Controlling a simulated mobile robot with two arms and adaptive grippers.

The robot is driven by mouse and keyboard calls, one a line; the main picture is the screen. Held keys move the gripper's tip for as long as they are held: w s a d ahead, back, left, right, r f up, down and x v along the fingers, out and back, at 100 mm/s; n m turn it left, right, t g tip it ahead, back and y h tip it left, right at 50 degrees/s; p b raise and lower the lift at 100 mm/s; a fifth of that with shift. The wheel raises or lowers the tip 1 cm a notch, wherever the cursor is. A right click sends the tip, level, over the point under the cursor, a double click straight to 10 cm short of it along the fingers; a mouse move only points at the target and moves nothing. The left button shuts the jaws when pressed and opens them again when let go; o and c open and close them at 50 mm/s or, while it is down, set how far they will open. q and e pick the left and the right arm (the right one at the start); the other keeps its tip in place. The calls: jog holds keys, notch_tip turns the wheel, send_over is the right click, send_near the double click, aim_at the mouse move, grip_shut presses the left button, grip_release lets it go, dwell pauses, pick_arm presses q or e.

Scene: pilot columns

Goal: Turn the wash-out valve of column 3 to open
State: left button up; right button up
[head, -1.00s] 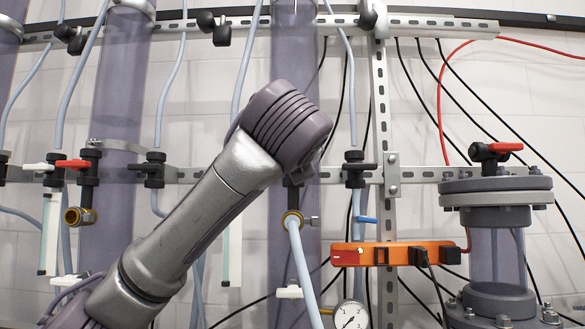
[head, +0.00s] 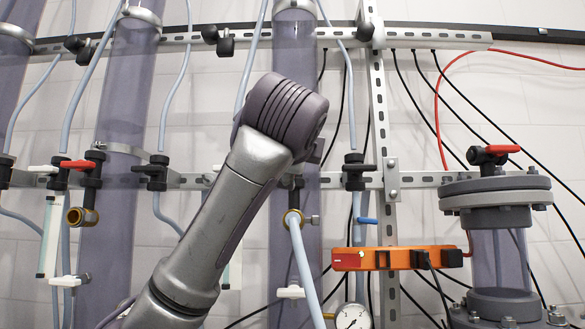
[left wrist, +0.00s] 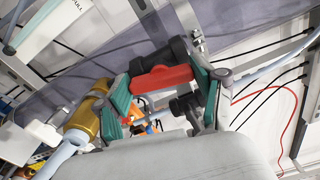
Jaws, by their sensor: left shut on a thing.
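The wash-out valve of column 3 has a red lever (left wrist: 160,80) and a black body (left wrist: 168,54), seen in the left wrist view. My left gripper (left wrist: 163,88) has its teal-padded fingers on either end of the red lever and is shut on it. The lever's exact angle is hard to judge. A brass outlet (left wrist: 88,112) sits just left of the fingers. My right gripper is not in view.
A neighbouring column (head: 118,200) at left has a red-levered valve (head: 78,165) with its own brass outlet. An orange power strip (head: 395,258), a pressure gauge (head: 351,317) and a flanged vessel (head: 496,195) stand to the right. Hoses and black cables hang close around.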

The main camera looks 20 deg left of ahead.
pick_arm(q)
jog(key=shift+f+n+b, duration=0.1)
jog(key=shift+n+b, duration=0.25)
jog(key=shift+n, duration=0.85)
jog(key=o, duration=1.1)
jog(key=shift+o, duration=0.2)
jog(key=shift+s, duration=0.15)
jog(key=v, duration=1.1)
jog(key=shift+s, duration=0.35)
jog(key=shift+d, duration=0.1)
